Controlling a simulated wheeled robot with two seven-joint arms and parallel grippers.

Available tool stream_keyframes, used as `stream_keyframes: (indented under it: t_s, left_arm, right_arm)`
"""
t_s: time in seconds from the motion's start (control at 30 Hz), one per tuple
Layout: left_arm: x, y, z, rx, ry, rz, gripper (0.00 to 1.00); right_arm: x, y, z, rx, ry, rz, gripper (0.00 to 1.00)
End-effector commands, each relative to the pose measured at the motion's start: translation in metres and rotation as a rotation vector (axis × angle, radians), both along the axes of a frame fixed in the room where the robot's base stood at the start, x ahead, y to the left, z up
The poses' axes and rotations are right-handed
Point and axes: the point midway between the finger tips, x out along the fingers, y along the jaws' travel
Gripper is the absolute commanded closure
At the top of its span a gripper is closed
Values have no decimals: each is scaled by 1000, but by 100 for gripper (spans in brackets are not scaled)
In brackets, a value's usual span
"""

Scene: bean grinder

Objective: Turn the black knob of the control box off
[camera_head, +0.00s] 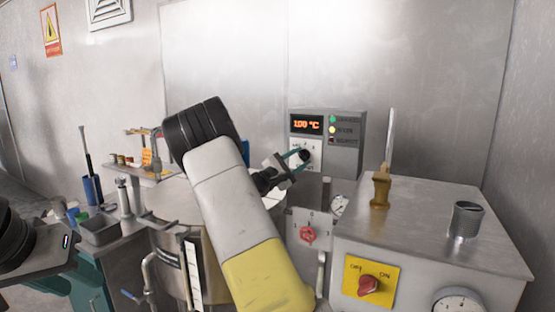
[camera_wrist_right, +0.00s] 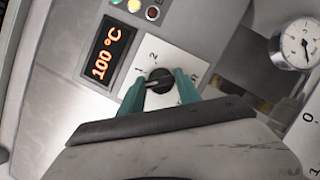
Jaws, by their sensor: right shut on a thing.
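The control box (camera_head: 347,131) is a grey unit against the back wall with an orange "100 °C" display. Its black knob (camera_head: 305,155) sits on a white plate below the display. In the right wrist view the knob (camera_wrist_right: 160,80) lies between the two teal fingers, with "1" and "2" printed nearby. I cannot tell exactly which mark it points to. My right gripper (camera_head: 294,160) is shut on the knob; its fingers (camera_wrist_right: 160,86) are on either side. My left gripper (camera_head: 70,268) is at the lower left, partly cut off, away from the box; its jaw state is unclear.
A red knob (camera_head: 307,235) on a grey plate is below the control box. A yellow panel with a red switch (camera_head: 368,284) is on the grinder housing at right. A brass handle (camera_head: 381,187) and metal cup (camera_head: 466,219) stand on top. A gauge (camera_wrist_right: 300,45) is beside the box.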

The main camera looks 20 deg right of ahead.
Motion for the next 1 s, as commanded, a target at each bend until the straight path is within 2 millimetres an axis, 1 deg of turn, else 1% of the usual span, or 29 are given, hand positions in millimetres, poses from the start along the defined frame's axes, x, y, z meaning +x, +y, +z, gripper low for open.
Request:
stream_keyframes:
  t_s: [0.3,0.8,0.83,0.9,0.93,1.0]
  left_arm:
    - [0,0,0,0,0,0,64]
    - [0,0,0,0,0,0,64]
    - [0,0,0,0,0,0,64]
    - [0,0,0,0,0,0,64]
    - [0,0,0,0,0,0,64]
    - [0,0,0,0,0,0,64]
  right_arm:
    - [-1,0,-2,-69,84,0,100]
    - [0,0,-2,-80,98,0,100]
    - [-1,0,-2,-80,98,0,54]
    - [-1,0,-2,-79,98,0,40]
    - [-1,0,-2,-80,97,1,38]
    - [0,0,-1,-80,96,0,38]
